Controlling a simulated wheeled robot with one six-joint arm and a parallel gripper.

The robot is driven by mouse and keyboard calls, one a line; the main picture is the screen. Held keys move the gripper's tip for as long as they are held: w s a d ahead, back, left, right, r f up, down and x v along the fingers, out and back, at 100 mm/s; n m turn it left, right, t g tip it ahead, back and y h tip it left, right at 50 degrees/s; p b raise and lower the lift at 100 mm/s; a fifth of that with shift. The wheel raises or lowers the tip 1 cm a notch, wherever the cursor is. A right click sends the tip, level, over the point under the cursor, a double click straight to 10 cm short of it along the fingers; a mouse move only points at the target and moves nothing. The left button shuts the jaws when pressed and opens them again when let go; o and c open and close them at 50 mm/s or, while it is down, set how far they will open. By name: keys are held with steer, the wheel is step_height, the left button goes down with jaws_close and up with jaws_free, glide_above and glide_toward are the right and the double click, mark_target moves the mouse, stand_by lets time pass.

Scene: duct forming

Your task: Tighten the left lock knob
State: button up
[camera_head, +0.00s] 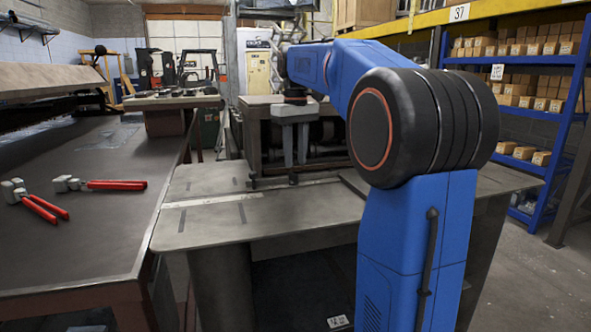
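A flat metal worktable (215,230) with a slotted front plate stands in the middle. A light metal strip (213,201) runs along it. A small dark upright knob-like piece (251,182) stands at the strip's right end; it looks like the left lock knob, but it is too small to be sure. A second small dark piece (293,179) stands to its right. My gripper (295,162) points down just above this second piece, right of the first one. Its two grey fingers are apart with a visible gap and nothing clearly between them. Whether they touch anything is unclear.
A dark bench (95,235) on the left holds two red-handled tools (110,185) (45,207). Blue shelving (567,125) with boxes stands at the right. My blue arm covers the worktable's right part. A dark machine frame stands behind my gripper.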

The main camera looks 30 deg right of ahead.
mark_target(295, 174)
steer(key=shift+f, duration=2.1)
jaws_close()
